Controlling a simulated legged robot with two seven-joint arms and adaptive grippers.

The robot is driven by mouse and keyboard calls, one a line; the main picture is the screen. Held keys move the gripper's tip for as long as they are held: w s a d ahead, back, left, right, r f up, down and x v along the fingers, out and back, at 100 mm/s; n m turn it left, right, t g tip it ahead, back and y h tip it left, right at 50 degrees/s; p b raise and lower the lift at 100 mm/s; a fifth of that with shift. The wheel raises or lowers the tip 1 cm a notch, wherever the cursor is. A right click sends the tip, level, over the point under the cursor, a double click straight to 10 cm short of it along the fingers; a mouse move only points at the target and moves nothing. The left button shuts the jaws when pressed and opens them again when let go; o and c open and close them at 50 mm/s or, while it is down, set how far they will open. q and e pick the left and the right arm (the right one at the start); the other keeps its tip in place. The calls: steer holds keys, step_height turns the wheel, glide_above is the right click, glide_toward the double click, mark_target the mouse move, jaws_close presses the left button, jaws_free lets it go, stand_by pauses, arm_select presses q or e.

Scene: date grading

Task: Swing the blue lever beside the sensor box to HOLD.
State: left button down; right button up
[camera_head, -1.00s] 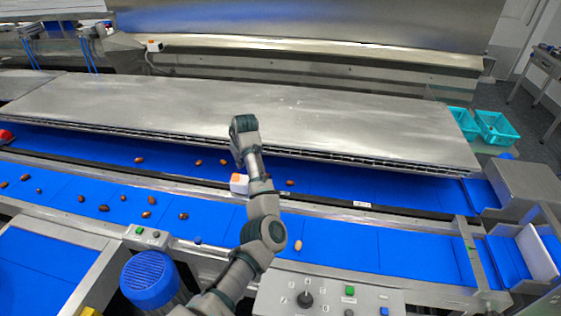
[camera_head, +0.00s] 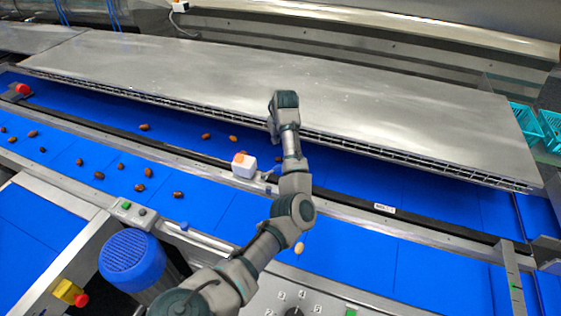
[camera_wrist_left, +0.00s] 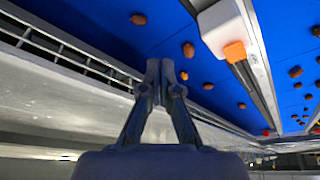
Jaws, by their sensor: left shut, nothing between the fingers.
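The white sensor box (camera_head: 244,168) with an orange patch stands at the divider between the two blue belts. It also shows at upper right in the left wrist view (camera_wrist_left: 222,32). My left gripper is shut and empty, its two fingertips (camera_wrist_left: 160,72) together in the left wrist view. They are apart from the box, over the hood's edge and the far belt. In the head view my left forearm passes just right of the box, and the fingers are largely hidden. A small blue knob (camera_head: 183,226) sits on the near rail; I cannot tell whether it is the lever. No HOLD mark is readable.
Brown dates (camera_head: 178,194) lie scattered on the belts. A wide metal hood (camera_head: 400,110) covers the area behind. A blue motor (camera_head: 132,258), a yellow-and-red stop button (camera_head: 70,292) and a numbered dial panel (camera_head: 300,300) are at the front. Teal crates (camera_head: 530,125) stand far right.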

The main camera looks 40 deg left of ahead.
mark_target(275, 169)
arm_select(q)
steer(key=shift+s+a, duration=0.1)
arm_select(e)
steer(key=shift+s, duration=0.35)
arm_select(q)
steer(key=shift+d+f+p, duration=0.2)
steer(key=shift+f+p, duration=0.15)
steer(key=shift+f, duration=2.3)
steer(key=shift+d+f+p, duration=0.15)
steer(key=shift+f+p, duration=0.2)
steer(key=shift+f, duration=2.3)
arm_select(e)
steer(key=shift+w+d+r, duration=0.15)
steer(key=shift+d+r, duration=0.05)
steer(key=shift+r, duration=0.45)
arm_select(q)
steer(key=shift+s+a+m+p, duration=0.1)
steer(key=shift+m+p, duration=0.2)
steer(key=shift+p, duration=0.3)
arm_select(e)
steer(key=shift+a+r, duration=0.35)
steer(key=shift+r, duration=0.4)
